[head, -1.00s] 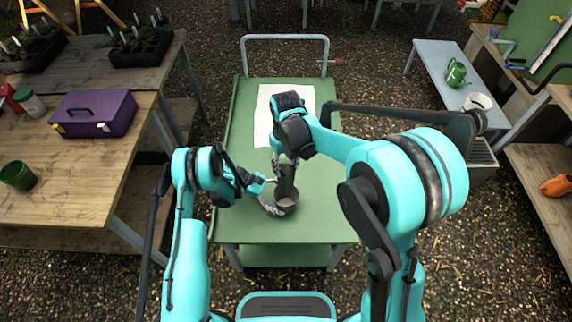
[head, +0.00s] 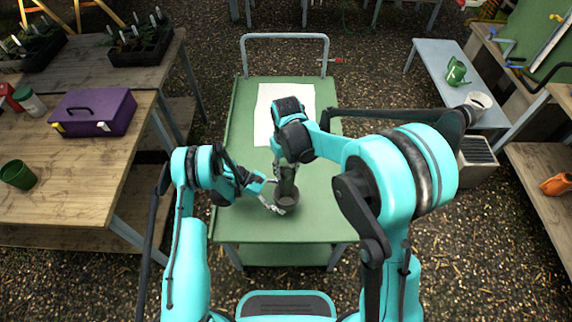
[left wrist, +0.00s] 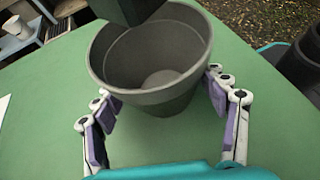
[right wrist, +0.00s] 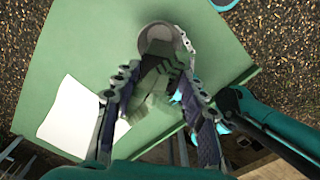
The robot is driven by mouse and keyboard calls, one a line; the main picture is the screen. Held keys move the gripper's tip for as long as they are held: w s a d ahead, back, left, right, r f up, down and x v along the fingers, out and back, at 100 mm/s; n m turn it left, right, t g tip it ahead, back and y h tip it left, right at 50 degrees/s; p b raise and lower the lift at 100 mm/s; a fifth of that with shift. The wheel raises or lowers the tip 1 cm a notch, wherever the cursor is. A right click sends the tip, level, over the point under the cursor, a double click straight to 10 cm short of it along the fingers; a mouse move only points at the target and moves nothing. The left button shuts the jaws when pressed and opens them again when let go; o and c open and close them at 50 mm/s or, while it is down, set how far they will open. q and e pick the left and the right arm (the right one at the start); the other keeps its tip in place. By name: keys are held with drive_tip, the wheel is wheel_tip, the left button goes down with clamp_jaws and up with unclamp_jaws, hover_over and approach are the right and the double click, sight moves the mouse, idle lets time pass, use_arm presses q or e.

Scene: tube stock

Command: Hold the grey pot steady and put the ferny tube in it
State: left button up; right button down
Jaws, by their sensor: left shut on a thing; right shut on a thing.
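The grey pot (head: 293,204) stands on the green table top; the left wrist view shows it upright with its floor bare (left wrist: 158,80). My left gripper (head: 272,203) is shut on the pot's near side, its two fingers against the wall (left wrist: 163,98). My right gripper (head: 285,166) is shut on a dark grey-green tube (head: 287,182) and holds it over the pot. In the left wrist view the tube's lower end (left wrist: 128,9) overlaps the pot's far rim. In the right wrist view the tube (right wrist: 155,80) is between the fingers, with the pot (right wrist: 163,38) beyond.
A white sheet (head: 265,118) lies flat on the green table (head: 320,205) behind the pot. A purple toolbox (head: 95,113) and a green pot (head: 18,174) stand on the left bench. A green watering can (head: 456,72) stands on the right bench. The table right of the pot is clear.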

sight(286, 187)
drive_tip(key=shift+f, duration=5.6)
drive_tip(key=c, duration=0.8)
unclamp_jaws()
drive_tip(key=shift+f, duration=0.2)
drive_tip(key=shift+r, duration=0.15)
wheel_tip(286, 187, up, 12)
drive_tip(key=shift+f, duration=0.1)
use_arm(q)
drive_tip(key=o, duration=0.9)
drive_tip(key=shift+o, duration=0.2)
